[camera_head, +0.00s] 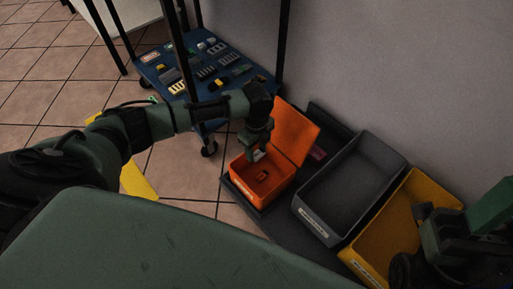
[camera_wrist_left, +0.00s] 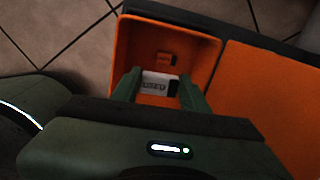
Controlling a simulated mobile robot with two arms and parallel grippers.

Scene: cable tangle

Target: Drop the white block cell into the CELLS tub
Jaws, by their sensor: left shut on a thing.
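The orange tub (camera_head: 262,187) stands with its lid (camera_head: 298,132) open, left of the grey and yellow bins; I cannot read a CELLS label on it. My left gripper (camera_head: 258,152) points down over the tub's opening. In the left wrist view the left gripper (camera_wrist_left: 158,82) is shut on the white block cell (camera_wrist_left: 153,85), which has dark print and a black end. The block is held between the fingers above the tub floor. A small orange-red item (camera_wrist_left: 166,59) lies inside the tub. My right gripper (camera_head: 432,215) is at the right edge, its fingers unclear.
A grey bin (camera_head: 345,180) and a yellow bin (camera_head: 400,235) stand right of the tub on a dark base. A blue cart shelf (camera_head: 222,60) holding several small parts is behind. A wall rises behind the bins.

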